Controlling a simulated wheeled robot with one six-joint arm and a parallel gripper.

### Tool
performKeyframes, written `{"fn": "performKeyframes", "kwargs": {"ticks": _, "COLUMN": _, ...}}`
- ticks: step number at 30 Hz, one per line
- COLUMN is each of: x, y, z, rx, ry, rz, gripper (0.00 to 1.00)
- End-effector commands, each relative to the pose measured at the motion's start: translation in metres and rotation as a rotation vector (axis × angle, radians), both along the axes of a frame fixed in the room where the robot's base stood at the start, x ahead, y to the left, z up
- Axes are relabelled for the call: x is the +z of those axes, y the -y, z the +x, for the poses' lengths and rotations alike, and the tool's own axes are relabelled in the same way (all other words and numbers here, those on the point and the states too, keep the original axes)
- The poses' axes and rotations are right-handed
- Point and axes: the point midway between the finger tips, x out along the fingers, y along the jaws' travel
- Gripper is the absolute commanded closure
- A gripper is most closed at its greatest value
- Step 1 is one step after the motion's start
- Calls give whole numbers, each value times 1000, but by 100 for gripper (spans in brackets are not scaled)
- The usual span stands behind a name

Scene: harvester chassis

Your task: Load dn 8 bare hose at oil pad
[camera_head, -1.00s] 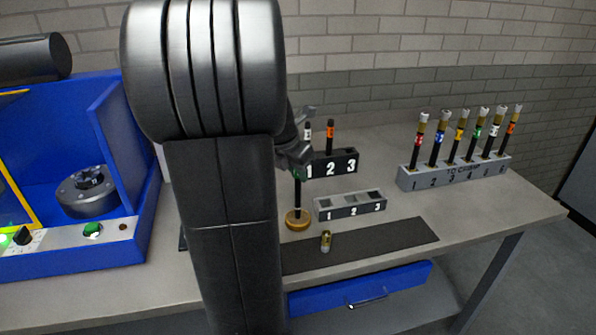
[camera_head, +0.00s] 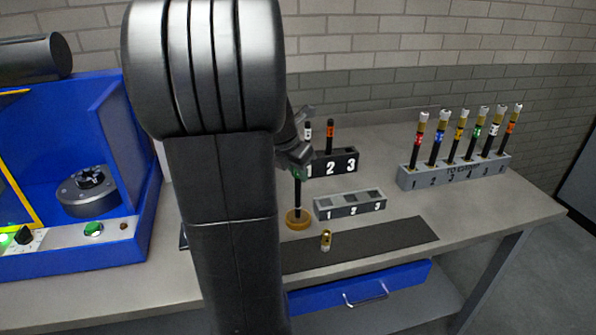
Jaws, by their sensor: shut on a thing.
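A dark bare hose (camera_head: 297,192) with a green band stands upright, its lower end at the round amber oil pad (camera_head: 299,223) on the bench. Whether the hose end touches the pad's bottom cannot be told. My gripper (camera_head: 298,160) is shut on the upper part of this hose, and its fingers are partly hidden by my arm. The black rack (camera_head: 343,163), marked 1 2 3, stands just behind and right of my gripper. A white-banded hose (camera_head: 307,131) and an orange-banded hose (camera_head: 330,134) stand at it.
A grey three-slot block (camera_head: 350,206) sits right of the pad. A grey rack (camera_head: 455,172) with several fitted hoses stands at the right. A blue machine (camera_head: 70,245) fills the left. Open bench lies right of the grey block.

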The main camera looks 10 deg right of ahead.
Motion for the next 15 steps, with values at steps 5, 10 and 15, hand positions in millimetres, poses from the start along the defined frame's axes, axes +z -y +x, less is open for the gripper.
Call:
{"fn": "performKeyframes", "kwargs": {"ticks": 5, "x": 6, "y": 0, "z": -1, "rx": -1, "ry": -5, "rz": 2, "gripper": 100}}
{"fn": "performKeyframes", "kwargs": {"ticks": 10, "x": 22, "y": 0, "z": -1, "rx": -1, "ry": -3, "rz": 1, "gripper": 100}}
{"fn": "performKeyframes", "kwargs": {"ticks": 15, "x": 35, "y": 0, "z": -1, "rx": -1, "ry": -3, "rz": 0, "gripper": 100}}
